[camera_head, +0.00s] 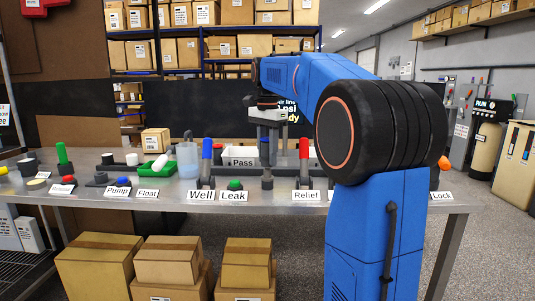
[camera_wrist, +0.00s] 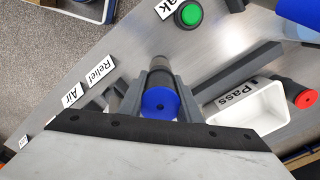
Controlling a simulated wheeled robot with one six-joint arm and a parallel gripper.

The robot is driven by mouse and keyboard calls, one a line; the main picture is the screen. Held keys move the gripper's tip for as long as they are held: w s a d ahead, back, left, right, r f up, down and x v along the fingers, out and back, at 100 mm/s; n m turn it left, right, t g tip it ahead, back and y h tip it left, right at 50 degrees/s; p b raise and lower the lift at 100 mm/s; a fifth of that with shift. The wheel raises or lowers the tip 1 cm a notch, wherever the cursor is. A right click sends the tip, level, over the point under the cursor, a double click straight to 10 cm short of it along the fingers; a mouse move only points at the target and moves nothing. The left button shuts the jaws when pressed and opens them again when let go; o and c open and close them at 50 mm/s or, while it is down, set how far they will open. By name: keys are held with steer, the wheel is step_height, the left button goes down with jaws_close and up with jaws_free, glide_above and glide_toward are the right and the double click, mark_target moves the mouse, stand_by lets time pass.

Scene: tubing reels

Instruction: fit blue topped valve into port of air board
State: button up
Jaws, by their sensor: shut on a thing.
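My gripper (camera_head: 265,124) is shut on the blue topped valve (camera_head: 264,148), above the middle of the bench. In the wrist view, the valve's blue top (camera_wrist: 160,103) faces the camera between the grey fingers, with its dark body beyond. The valve looks roughly upright in the head view. My arm hides that spot in the head view, and I cannot see the port.
The Relief board's tall red handle (camera_head: 304,150) stands just right of the valve, and the Well board's blue handle (camera_head: 207,148) left. A white Pass tray (camera_head: 243,150) lies behind. The Leak board's green button (camera_head: 235,184) is in front. A blue cup (camera_head: 187,160) stands left.

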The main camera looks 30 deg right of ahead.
mark_target(267, 168)
steer(key=shift+f, duration=2.1)
steer(key=o, duration=1.2)
step_height(267, 168, up, 18)
steer(key=shift+f, duration=0.25)
steer(key=s+a+f+n+t, duration=0.1)
steer(key=s+a+f+n, duration=0.4)
steer(key=s+f, duration=0.5)
steer(key=s+a+f+n+t, duration=0.2)
steer(key=s+a+f+n, duration=0.3)
steer(key=s+f, duration=0.5)
steer(key=s+a+f+n+t, duration=0.1)
steer(key=s+a+f+n, duration=0.4)
steer(key=s+f, duration=0.5)
step_height(267, 168, down, 7)
steer(key=shift+s+a+f+n+t, duration=0.1)
steer(key=shift+s+a+n+t, duration=0.05)
steer(key=shift+a+n+t, duration=0.3)
